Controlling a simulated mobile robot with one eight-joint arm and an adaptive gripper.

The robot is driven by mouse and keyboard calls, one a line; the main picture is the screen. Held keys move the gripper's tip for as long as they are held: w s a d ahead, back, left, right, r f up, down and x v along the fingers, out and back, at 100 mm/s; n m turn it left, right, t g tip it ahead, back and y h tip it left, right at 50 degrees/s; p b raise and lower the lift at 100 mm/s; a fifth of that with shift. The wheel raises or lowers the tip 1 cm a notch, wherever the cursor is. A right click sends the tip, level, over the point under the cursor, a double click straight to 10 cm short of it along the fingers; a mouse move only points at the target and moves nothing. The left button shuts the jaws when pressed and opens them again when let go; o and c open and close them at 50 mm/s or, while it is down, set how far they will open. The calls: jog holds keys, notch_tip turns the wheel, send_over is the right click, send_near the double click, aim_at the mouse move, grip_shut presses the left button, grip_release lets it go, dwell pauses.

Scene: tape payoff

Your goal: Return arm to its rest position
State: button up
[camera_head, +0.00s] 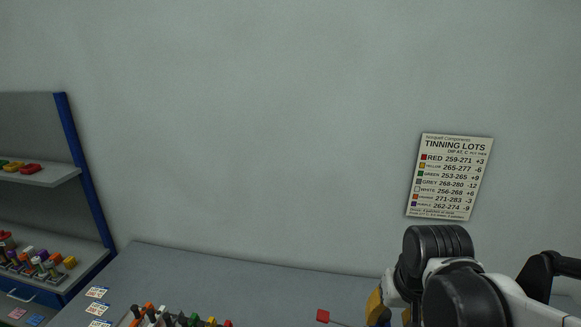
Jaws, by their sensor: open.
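My arm comes in from the lower right of the head view, with black joints and white links. My gripper (389,313) is at its left end, partly cut off by the bottom edge, with yellow parts showing. It is open, over the right part of the grey bench top (250,275). I see nothing held in it, though its tips are mostly hidden.
A small red block (323,316) with a thin rod lies left of my gripper. Several coloured pieces (180,319) and printed cards (97,292) are at the bench's front left. A blue-framed shelf (80,170) stands at left. A "TINNING LOTS" sign (449,177) hangs on the wall.

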jog(key=s+f+n+t+b, duration=0.1)
jog(key=s+f+t+b, duration=0.2)
jog(key=s+f+b, duration=0.3)
jog(key=f+b, duration=0.1)
jog(key=b, duration=0.2)
jog(key=shift+a+f+t+b, duration=0.15)
jog(key=shift+a+t+b, duration=0.15)
jog(key=shift+a+t, duration=0.1)
